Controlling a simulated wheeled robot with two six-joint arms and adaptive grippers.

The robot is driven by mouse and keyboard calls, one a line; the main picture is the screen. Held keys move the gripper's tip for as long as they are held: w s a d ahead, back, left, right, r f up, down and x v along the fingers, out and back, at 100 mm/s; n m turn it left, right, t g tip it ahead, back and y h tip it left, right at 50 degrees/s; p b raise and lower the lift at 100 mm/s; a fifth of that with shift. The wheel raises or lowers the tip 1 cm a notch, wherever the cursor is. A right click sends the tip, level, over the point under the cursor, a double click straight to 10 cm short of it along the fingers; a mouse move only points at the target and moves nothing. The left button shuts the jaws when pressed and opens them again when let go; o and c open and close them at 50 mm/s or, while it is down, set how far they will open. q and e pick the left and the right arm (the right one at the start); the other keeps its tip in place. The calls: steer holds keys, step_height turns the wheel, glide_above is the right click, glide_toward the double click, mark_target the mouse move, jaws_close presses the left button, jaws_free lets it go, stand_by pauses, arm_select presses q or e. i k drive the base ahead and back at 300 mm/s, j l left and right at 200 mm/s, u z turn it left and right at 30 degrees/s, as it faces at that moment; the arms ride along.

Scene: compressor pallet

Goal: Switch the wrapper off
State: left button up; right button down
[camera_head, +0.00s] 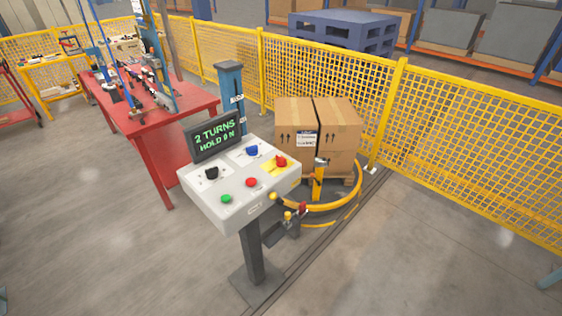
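The wrapper's control console (238,209) is a pale box on a dark post. Its black screen (215,138) shows green text that appears to read "2 TURNS" and "HOLD 0 N". On its sloped face are a black knob (211,173), a blue knob (252,151), a green button (226,199), a red button (251,182) and a red switch (281,161) on a yellow plate. Behind it stands the wrapper's blue column (230,90), with a yellow ring (335,205) around stacked cartons (294,122). Neither gripper can be made out; only small teal fragments show at the side edges.
A red workbench (150,115) with tools stands at the back left. Yellow mesh fencing (450,130) runs behind the cartons, with a blue pallet stack (340,32) beyond it. Floor rails run by the console's base. The floor at front left and right is clear.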

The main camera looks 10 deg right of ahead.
mark_target(281, 163)
steer(key=i+l+u, duration=0.1)
steer(key=l, duration=0.3)
steer(key=i+l, duration=0.15)
steer(key=l, duration=0.25)
steer(key=i+l+u, duration=0.15)
steer(key=l, duration=0.25)
steer(key=i+l, duration=0.1)
steer(key=l, duration=0.3)
steer(key=i+l+u, duration=0.15)
steer(key=l, duration=0.25)
